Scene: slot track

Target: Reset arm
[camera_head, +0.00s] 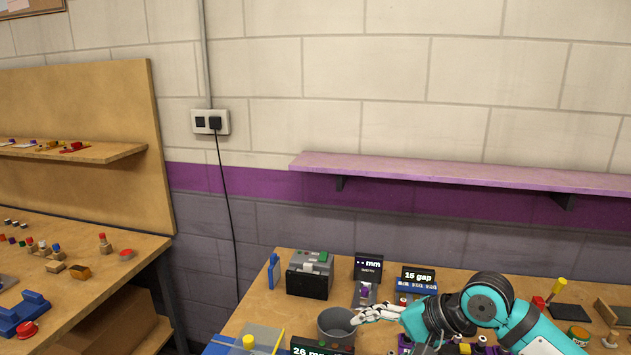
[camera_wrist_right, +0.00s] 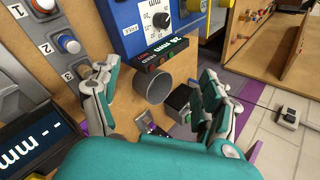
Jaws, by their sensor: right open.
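My right arm, teal and black, comes in from the right in the head view. Its gripper (camera_head: 371,314) is at the right side of a grey cup (camera_head: 335,325). In the right wrist view my right gripper (camera_wrist_right: 158,88) has its two fingers spread wide, with nothing held. The grey cup (camera_wrist_right: 153,84) shows between and beyond the fingers there; I cannot tell whether they touch it. My left gripper is in neither view.
A black and grey box (camera_head: 311,273), a "15 gap" display (camera_head: 418,275) and a "mm" display (camera_head: 368,267) stand at the back of the table. A yellow-handled tool (camera_head: 557,290) is at the right. A purple shelf (camera_head: 460,172) runs along the wall above. Another bench (camera_head: 85,305) is at left.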

